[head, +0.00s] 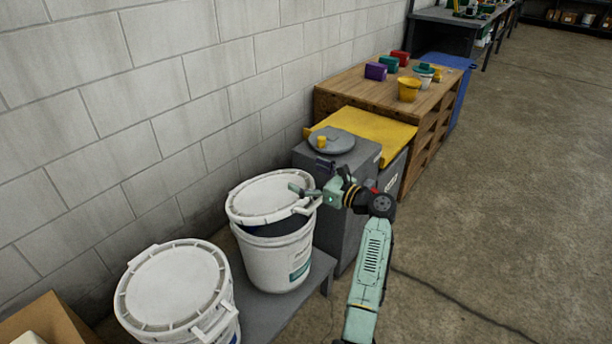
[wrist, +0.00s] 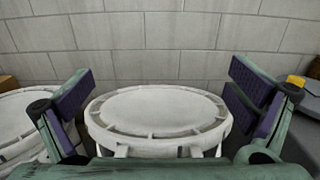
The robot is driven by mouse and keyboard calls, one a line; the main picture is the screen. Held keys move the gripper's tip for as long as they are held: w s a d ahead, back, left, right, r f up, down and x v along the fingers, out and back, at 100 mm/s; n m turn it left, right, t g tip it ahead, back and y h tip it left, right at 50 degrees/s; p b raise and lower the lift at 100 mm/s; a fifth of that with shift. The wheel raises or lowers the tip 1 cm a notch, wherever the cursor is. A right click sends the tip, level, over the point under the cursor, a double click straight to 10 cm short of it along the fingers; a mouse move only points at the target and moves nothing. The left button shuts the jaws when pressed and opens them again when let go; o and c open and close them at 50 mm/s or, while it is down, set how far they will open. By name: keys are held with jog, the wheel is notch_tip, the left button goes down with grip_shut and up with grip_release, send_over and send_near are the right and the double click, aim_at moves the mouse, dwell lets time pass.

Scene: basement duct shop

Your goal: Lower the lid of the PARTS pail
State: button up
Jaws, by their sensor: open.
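A white pail (head: 275,262) with a teal-marked label stands on a low grey bench. Its white lid (head: 268,197) is partly raised and tilted, with a dark gap showing under its near edge. I cannot read the label. My gripper (head: 304,190) is at the right side of this lid, close to its rim. In the wrist view the lid (wrist: 158,108) lies ahead, between the spread fingers of my gripper (wrist: 160,88). The fingers are open and hold nothing. I cannot tell whether they touch the lid.
A second white pail with a closed lid (head: 172,284) stands at the near left. A grey bin with a round lid (head: 331,141) and a yellow-topped box (head: 368,130) stand behind. A block wall (head: 130,110) runs along the left. Floor (head: 500,190) on the right is clear.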

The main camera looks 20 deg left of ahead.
jog(key=v, duration=1.2)
dwell(0.3)
